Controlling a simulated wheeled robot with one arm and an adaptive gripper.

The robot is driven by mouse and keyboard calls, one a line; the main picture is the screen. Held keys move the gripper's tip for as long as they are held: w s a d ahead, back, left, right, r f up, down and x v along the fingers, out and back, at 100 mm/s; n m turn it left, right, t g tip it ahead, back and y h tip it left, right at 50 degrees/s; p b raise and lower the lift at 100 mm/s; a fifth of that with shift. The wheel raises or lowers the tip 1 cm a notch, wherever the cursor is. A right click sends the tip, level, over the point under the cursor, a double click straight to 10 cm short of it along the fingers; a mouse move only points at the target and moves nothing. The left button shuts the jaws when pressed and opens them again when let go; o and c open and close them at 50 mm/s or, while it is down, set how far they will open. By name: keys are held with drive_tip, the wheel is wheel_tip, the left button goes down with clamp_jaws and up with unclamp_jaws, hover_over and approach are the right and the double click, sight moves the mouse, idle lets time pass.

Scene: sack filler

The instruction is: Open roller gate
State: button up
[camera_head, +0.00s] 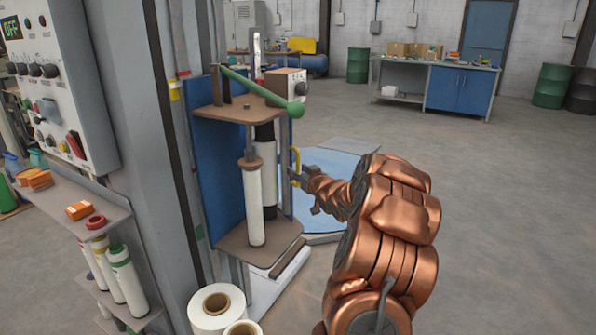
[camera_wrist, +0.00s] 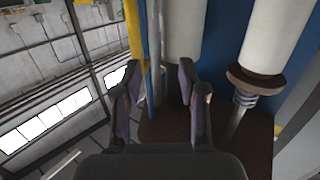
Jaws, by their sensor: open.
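The roller unit has a blue back panel (camera_head: 222,165), brown top and bottom plates (camera_head: 258,245) and upright white rollers (camera_head: 254,200). A yellow handle (camera_head: 296,160) stands upright at its right side. My gripper (camera_head: 297,178) is beside this handle, with my copper arm reaching in from the right. In the wrist view my gripper (camera_wrist: 162,88) is open, its two dark fingers apart with no object clearly held. A yellow strip (camera_wrist: 135,30) shows just beyond the left finger, and a white roller (camera_wrist: 280,35) is at the right. Contact with the handle cannot be told.
A green lever (camera_head: 258,88) with a ball end juts over the top plate. White film rolls (camera_head: 215,308) stand below. Open floor lies to the right, before a blue workbench (camera_head: 460,90).

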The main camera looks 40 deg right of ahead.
sight(299, 164)
drive_tip(key=shift+t, duration=0.6)
drive_tip(key=w+d, duration=0.4)
drive_tip(key=d, duration=0.1)
drive_tip(key=shift+w+f, duration=0.2)
drive_tip(key=shift+f, duration=0.15)
drive_tip(key=shift+x, duration=0.85)
drive_tip(key=shift+a+f, duration=0.1)
clamp_jaws()
